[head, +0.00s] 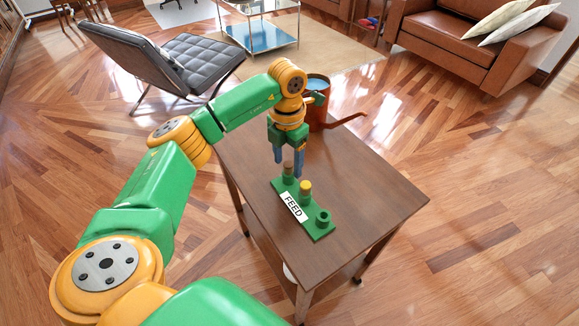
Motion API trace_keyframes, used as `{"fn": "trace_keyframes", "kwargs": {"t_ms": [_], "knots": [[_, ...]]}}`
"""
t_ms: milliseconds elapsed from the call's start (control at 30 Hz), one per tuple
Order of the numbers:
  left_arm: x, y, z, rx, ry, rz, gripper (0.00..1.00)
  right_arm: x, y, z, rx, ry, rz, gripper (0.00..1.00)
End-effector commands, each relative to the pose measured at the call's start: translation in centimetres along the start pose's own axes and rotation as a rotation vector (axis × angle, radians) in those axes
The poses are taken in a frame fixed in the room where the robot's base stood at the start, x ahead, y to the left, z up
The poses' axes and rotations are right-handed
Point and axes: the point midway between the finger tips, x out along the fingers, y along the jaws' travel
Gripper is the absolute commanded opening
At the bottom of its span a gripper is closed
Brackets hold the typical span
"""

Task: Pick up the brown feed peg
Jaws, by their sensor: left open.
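The brown feed peg (288,169) stands upright in the rear socket of a green holder (318,234) labelled FEED, on the brown table (375,200). A yellow peg (305,187) stands in the middle socket. The front socket (323,216) looks empty. My left gripper (288,164) points down with its blue fingers apart, right at the top of the brown peg. One fingertip shows on either side of the peg in the picture. I cannot tell whether they touch it. My right gripper is out of view.
A copper watering can (318,104) with a long spout stands on the table behind my left gripper. The table's right side is clear. A black chair (200,62), a glass table (262,38) and a brown sofa (480,40) stand farther back.

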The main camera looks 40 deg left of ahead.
Motion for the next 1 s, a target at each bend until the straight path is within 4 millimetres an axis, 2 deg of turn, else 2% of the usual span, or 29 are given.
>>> {"fn": "trace_keyframes", "kwargs": {"t_ms": [100,300,500,533,567,867,1000], "knots": [[1.3,0.0,0.0,0.001,0.001,0.0,0.66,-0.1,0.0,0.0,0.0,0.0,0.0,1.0],[1.4,0.0,0.0,0.001,-0.001,0.0,0.66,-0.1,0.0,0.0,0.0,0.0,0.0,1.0],[1.4,0.0,0.0,0.001,-0.001,0.0,0.12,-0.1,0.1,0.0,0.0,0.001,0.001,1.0],[1.4,0.0,0.0,0.001,-0.001,0.0,0.03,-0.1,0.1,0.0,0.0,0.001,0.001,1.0],[1.4,0.0,0.0,0.001,-0.001,0.0,0.0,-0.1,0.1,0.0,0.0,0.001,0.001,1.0],[1.2,0.0,0.0,0.001,-0.001,0.0,0.0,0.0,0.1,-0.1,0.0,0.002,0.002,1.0],[-0.1,0.0,0.1,0.0,-0.005,0.0,0.0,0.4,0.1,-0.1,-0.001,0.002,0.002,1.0]]}}
